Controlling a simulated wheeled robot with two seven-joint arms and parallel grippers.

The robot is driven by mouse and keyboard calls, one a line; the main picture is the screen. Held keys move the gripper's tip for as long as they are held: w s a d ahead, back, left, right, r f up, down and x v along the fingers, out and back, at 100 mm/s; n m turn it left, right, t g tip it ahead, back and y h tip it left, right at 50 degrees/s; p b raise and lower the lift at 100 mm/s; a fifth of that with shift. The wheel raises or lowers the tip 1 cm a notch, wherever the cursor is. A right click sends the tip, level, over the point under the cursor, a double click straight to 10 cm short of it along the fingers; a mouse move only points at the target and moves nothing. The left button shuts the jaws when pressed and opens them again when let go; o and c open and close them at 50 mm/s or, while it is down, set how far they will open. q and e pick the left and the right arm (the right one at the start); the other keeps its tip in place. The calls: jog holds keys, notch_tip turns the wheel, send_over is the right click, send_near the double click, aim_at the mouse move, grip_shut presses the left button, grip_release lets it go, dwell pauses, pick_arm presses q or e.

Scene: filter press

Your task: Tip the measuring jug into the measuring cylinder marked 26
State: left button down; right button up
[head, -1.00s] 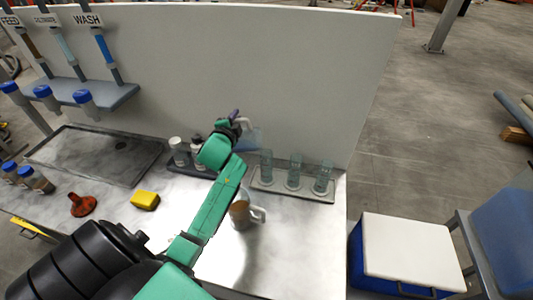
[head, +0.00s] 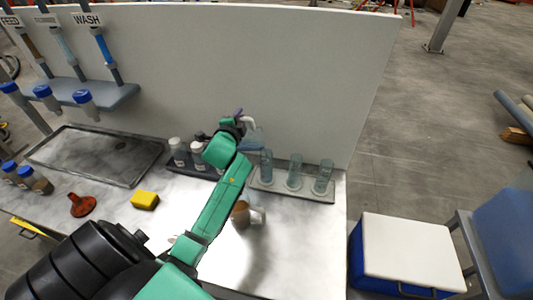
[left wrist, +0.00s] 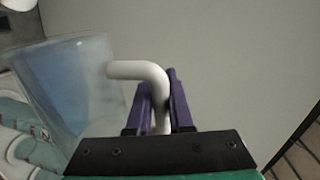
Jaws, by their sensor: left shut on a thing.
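My left gripper (head: 240,115) is shut on the white handle of a clear, bluish measuring jug (head: 257,138), near the back panel. In the left wrist view the purple fingers (left wrist: 157,105) grip the handle, and the jug (left wrist: 70,85) hangs to their left, leaning. In the head view the jug is up behind the leftmost of three clear measuring cylinders (head: 266,163). The others are the middle cylinder (head: 294,172) and the right cylinder (head: 323,177). Their markings are too small to read, so I cannot tell which is 26. My right gripper is not in view.
The cylinders stand in a pale tray (head: 313,197). A second jug with brown contents (head: 242,215) stands on the bench beside my forearm. Small bottles (head: 178,152) stand left of my gripper. A yellow sponge (head: 145,200) and a red item (head: 82,206) lie further left.

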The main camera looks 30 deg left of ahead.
pick_arm(q)
jog(key=shift+w+d+r+m+p, duration=0.15)
jog(key=shift+d+r+m+p, duration=0.15)
jog(key=shift+d+r+m, duration=0.1)
dwell(1.1)
jog(key=shift+w+d+r+m+y+p, duration=0.35)
jog(key=shift+d+r+m+y, duration=0.1)
jog(key=shift+d+m, duration=0.25)
dwell(0.7)
jog(key=shift+w+d+r+m, duration=0.1)
jog(key=shift+r+m, duration=0.1)
jog(key=shift+m, duration=0.1)
jog(key=shift+d, duration=0.1)
